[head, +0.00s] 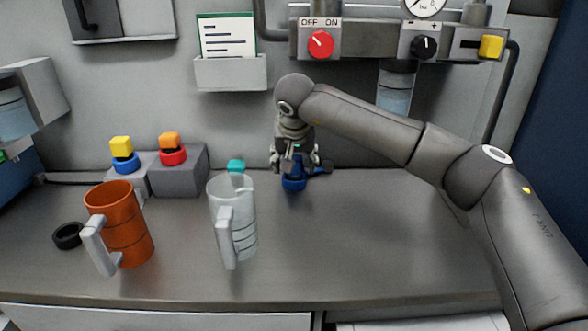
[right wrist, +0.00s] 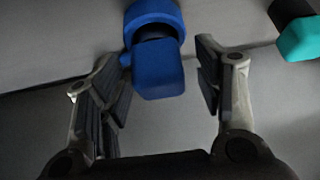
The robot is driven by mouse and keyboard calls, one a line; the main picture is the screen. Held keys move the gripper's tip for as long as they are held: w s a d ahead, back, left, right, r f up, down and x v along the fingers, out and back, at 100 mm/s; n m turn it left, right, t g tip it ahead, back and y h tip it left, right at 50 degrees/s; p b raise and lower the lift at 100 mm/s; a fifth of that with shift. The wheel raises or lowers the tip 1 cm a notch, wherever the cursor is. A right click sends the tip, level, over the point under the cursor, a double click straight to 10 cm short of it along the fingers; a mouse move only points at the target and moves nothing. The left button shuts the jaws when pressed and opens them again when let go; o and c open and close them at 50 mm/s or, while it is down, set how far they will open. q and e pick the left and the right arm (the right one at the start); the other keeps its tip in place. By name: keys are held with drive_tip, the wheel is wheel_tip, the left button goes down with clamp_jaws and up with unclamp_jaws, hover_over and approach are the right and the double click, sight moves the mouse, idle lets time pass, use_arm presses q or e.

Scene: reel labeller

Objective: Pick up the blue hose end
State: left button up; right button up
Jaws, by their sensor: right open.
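The blue hose end (head: 293,184) is at the back of the worktop, below my right gripper (head: 295,165). In the right wrist view the blue hose end (right wrist: 156,68) shows as a blue collar with a blocky part towards me. It lies ahead of and between the two spread fingers of my right gripper (right wrist: 158,88), with visible gaps on both sides. The gripper is open and holds nothing. In the head view its fingers partly hide the hose end. My left gripper is in neither view.
A teal-ended piece (head: 236,166) is left of the blue hose end and also shows in the right wrist view (right wrist: 301,40). A clear jug (head: 232,217), an orange jug (head: 127,225) and a black ring (head: 67,235) stand further left. The worktop's right side is clear.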

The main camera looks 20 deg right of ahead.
drive_tip(key=c, duration=1.1)
drive_tip(key=shift+c, duration=0.3)
drive_tip(key=shift+r, duration=0.15)
